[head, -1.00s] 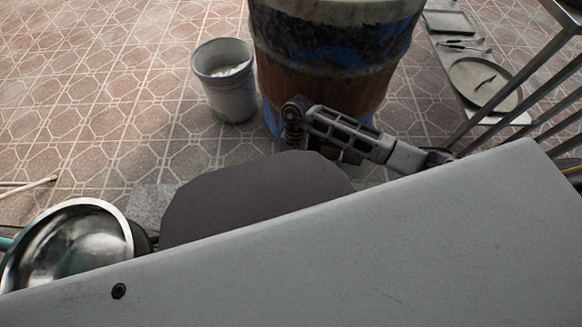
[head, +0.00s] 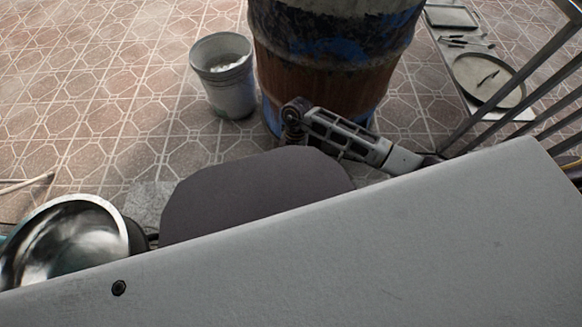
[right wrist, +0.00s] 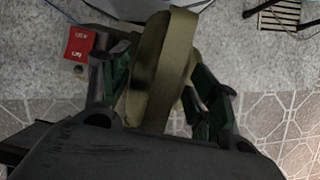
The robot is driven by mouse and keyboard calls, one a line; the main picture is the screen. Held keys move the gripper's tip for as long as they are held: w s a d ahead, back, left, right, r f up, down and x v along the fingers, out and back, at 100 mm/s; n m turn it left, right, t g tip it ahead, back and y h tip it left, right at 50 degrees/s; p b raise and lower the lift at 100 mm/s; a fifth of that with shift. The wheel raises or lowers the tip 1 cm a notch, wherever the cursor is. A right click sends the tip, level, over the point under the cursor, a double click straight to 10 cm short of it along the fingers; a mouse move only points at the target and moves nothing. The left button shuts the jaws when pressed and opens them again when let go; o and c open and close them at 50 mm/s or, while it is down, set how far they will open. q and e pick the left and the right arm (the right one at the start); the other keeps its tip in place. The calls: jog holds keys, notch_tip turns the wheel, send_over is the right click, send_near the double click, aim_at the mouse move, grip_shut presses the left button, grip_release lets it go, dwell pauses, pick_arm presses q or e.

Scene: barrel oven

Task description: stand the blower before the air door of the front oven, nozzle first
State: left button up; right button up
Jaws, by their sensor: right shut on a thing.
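A rusty barrel oven (head: 330,75) with flaking blue and dark paint stands upright at the top middle of the head view. Its top is cut off by the frame, and I see no air door on the visible side. In the right wrist view my right gripper (right wrist: 165,95) is shut on a curved olive-brown thing (right wrist: 163,62), which I take for the blower. Its nozzle cannot be made out, and most of its body is hidden. My left gripper is in neither view.
A pale bucket (head: 224,85) stands left of the barrel. A shiny metal bowl (head: 65,245) is at lower left. A tray (head: 452,17), tongs (head: 465,42) and a round plate (head: 488,80) lie at upper right beside metal bars (head: 520,80). Tiled floor at upper left is clear.

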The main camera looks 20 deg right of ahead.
jog(key=shift+w+a+r, duration=0.1)
jog(key=shift+w+r, duration=0.1)
dwell(0.3)
jog(key=shift+f+b, duration=0.6)
dwell(0.6)
jog(key=o, duration=1.4)
jog(key=shift+s, duration=0.1)
jog(key=shift+o, duration=0.6)
jog(key=shift+s+f, duration=0.2)
jog(key=shift+f, duration=0.15)
jog(key=shift+w+d+r, duration=0.25)
jog(key=shift+w+r, duration=0.05)
jog(key=shift+r, duration=0.3)
jog(key=shift+v, duration=5.55)
